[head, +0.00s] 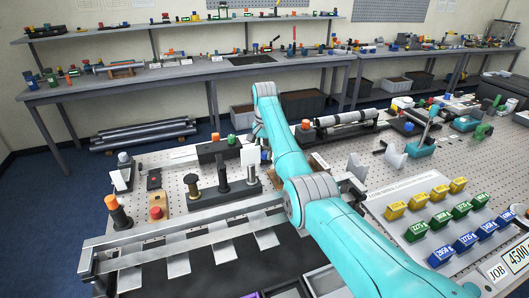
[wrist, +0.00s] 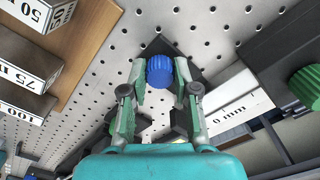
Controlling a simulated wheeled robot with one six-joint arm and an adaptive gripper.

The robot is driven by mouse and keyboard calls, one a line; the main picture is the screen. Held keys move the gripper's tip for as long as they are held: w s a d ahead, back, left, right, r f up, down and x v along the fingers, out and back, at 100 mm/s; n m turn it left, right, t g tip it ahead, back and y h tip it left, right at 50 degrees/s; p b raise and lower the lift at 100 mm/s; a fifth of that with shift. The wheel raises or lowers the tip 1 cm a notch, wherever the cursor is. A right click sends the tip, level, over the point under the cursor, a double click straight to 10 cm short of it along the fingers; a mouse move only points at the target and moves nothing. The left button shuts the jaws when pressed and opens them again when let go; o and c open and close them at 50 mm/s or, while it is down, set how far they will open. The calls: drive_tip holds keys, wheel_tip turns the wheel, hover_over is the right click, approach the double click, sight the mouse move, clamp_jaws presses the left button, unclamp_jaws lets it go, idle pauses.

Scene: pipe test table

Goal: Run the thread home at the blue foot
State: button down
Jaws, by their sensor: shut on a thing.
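The blue foot's ribbed round cap (wrist: 160,71) sits between the fingertips of my gripper (wrist: 160,78) in the wrist view. The gripper is shut on it, one finger on each side. A dark block (wrist: 178,50) shows behind the cap on the perforated plate. How far the thread is engaged is hidden beneath the cap. In the head view my gripper (head: 258,132) is mostly hidden behind my teal arm, and a small bit of blue (head: 264,155) shows just below it.
A green knob (wrist: 305,86) on a dark block stands right in the wrist view, near a white plate marked in mm (wrist: 238,100). Labelled gauge blocks (wrist: 30,65) lie on a wooden board at left. The perforated plate (wrist: 105,75) has bare room left of the cap.

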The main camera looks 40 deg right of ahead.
drive_tip(key=shift+m, duration=0.3)
drive_tip(key=m, duration=0.5)
idle(0.4)
drive_tip(key=shift+m, duration=0.5)
drive_tip(key=m, duration=0.4)
drive_tip(key=shift+m, duration=1.1)
drive_tip(key=m, duration=0.3)
